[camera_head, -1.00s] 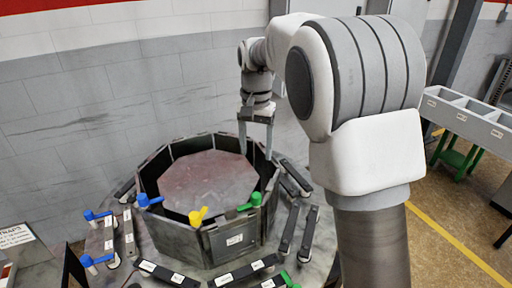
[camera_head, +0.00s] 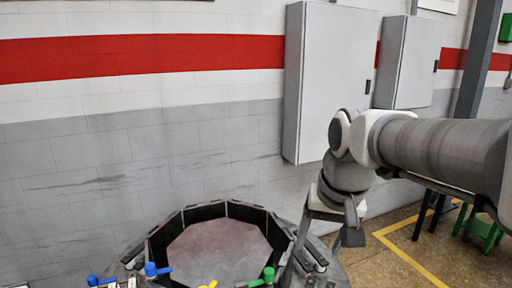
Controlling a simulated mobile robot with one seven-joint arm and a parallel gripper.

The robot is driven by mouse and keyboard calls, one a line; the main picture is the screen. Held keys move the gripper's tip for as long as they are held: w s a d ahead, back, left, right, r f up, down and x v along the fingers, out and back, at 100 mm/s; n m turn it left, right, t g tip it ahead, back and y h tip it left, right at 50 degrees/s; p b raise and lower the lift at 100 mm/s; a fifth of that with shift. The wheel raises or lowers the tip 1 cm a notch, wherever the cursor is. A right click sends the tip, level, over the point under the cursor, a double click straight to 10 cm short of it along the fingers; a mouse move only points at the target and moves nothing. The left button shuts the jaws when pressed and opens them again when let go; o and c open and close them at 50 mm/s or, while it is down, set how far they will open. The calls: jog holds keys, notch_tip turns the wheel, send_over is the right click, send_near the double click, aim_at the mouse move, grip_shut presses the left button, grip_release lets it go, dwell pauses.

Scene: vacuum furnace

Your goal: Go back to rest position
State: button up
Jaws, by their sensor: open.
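My gripper (camera_head: 328,232) hangs at the right of the furnace vessel, its fingers apart with nothing seen between them. The octagonal furnace vessel (camera_head: 187,215), with dark panel walls and a reddish-grey floor, sits low in the view and its front is cut off by the lower edge. My arm reaches in from the right edge, with the wrist bent downward. One finger overlaps the vessel's right side in the picture; I cannot tell the gap between them.
Blue (camera_head: 152,270), yellow (camera_head: 209,285) and green (camera_head: 268,275) handles show at the vessel's front. Two grey wall cabinets (camera_head: 325,85) (camera_head: 408,62) hang behind my arm. A green stand (camera_head: 481,228) is at the right. Floor with a yellow line (camera_head: 405,255) is clear between.

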jog(key=s+d+f+n+t, duration=0.1)
jog(key=s+d+f+t, duration=0.1)
jog(key=s, duration=0.9)
jog(key=shift+s+d+f+n+h, duration=0.15)
jog(key=shift+d+f+n+h, duration=0.25)
jog(key=shift+f, duration=0.25)
